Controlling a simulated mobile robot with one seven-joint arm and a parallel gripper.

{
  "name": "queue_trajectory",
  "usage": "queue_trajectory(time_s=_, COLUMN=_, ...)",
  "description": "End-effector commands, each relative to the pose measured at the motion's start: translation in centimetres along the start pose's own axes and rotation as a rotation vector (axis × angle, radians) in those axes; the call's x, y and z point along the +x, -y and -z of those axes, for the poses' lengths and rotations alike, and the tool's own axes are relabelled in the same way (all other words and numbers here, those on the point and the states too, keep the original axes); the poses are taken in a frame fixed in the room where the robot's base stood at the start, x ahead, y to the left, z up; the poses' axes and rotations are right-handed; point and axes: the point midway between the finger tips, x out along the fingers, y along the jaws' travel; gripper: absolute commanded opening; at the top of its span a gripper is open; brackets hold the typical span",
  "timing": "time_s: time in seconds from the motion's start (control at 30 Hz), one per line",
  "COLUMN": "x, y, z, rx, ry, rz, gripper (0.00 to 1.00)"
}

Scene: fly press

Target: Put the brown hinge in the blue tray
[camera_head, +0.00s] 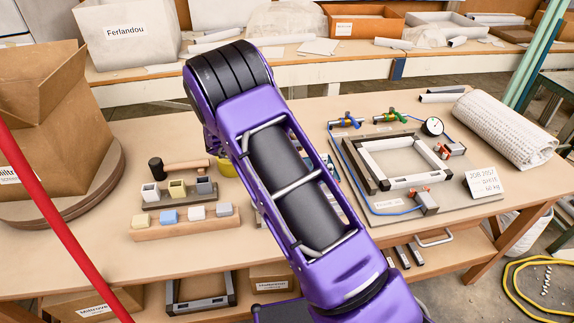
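My purple arm reaches up through the middle of the head view and covers the centre of the workbench. My gripper's fingers do not show in this view. I cannot make out a brown hinge or a clear blue tray. Small parts of a bluish thing (334,182) show at the arm's right edge, mostly hidden and too small to name. Whether the hinge lies behind the arm cannot be told.
Left of my arm are a black-headed mallet (183,168), small open boxes and a wooden strip with several coloured blocks (186,229). A fixture board (375,210) with a square frame stands right, near a white roll (502,130). A large cardboard box (45,125) stands left.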

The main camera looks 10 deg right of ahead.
Motion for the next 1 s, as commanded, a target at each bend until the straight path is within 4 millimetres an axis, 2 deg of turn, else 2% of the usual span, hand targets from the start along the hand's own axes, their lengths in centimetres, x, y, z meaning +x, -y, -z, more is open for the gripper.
queue_trajectory(time_s=0.03, x=0.5, y=0.0, z=-1.3, rx=-0.004, ry=-0.001, rz=0.000, gripper=0.05)
queue_trajectory(time_s=0.1, x=0.9, y=0.0, z=-2.4, rx=-0.003, ry=-0.001, rz=0.000, gripper=0.05)
queue_trajectory(time_s=0.37, x=1.8, y=0.1, z=-4.4, rx=0.000, ry=0.000, rz=0.002, gripper=0.05)
queue_trajectory(time_s=0.57, x=2.8, y=0.0, z=-7.0, rx=-0.001, ry=-0.001, rz=0.002, gripper=0.05)
queue_trajectory(time_s=0.97, x=3.1, y=0.1, z=-7.5, rx=0.000, ry=0.001, rz=0.002, gripper=0.05)
queue_trajectory(time_s=1.0, x=3.0, y=0.1, z=-7.4, rx=0.001, ry=0.001, rz=0.003, gripper=0.67)
